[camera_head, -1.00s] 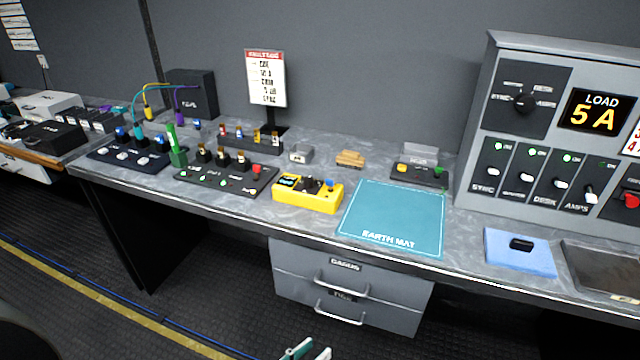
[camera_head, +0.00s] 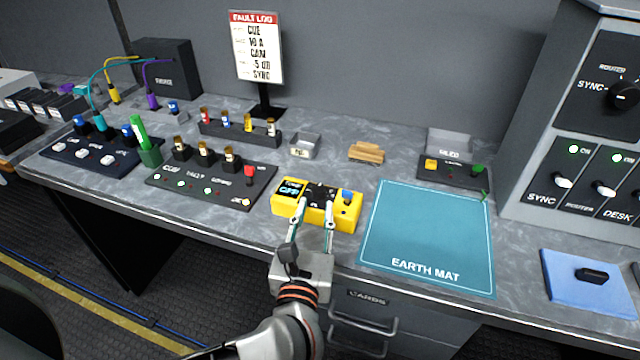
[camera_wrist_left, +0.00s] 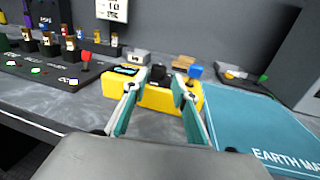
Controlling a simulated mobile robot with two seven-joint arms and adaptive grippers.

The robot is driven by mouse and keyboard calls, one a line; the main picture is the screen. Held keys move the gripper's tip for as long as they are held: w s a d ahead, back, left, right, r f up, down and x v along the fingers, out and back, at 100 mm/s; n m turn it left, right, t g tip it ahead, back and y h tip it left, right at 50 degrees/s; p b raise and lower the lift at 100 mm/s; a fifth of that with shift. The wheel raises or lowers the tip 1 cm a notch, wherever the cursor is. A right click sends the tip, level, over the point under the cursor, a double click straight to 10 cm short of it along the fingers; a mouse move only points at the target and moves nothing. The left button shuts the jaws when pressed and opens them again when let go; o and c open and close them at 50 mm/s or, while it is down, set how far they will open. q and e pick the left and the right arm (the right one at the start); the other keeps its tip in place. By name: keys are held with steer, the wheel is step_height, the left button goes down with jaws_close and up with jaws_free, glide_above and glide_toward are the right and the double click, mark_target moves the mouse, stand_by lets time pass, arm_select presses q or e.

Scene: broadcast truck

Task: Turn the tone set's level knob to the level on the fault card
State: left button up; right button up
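The yellow tone set (camera_head: 345,217) lies at the bench front beside the earth mat. Its small display (camera_head: 290,189) appears to read OFF. My left gripper (camera_head: 315,203) is over the tone set's front, open, with one finger to each side of the knob. In the left wrist view the black knob (camera_wrist_left: 157,73) shows beyond and between the fingertips; contact cannot be told. The fault card (camera_head: 257,50) stands behind, listing CUE, 10 A, CAM, -5 DB and SYNC. My right gripper is not in view.
The teal earth mat (camera_head: 428,235) is flat and empty to the right. A black panel with lit buttons and a red switch (camera_head: 249,175) is close on the left. Small trays and a wooden block (camera_head: 367,152) lie behind. A grey switch console (camera_head: 570,120) stands right.

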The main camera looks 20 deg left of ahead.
mark_target(317, 194)
arm_select(q)
steer(key=w, duration=0.2)
steer(key=w+a, duration=0.1)
steer(key=w, duration=0.4)
steer(key=shift+a, duration=0.15)
jaws_close()
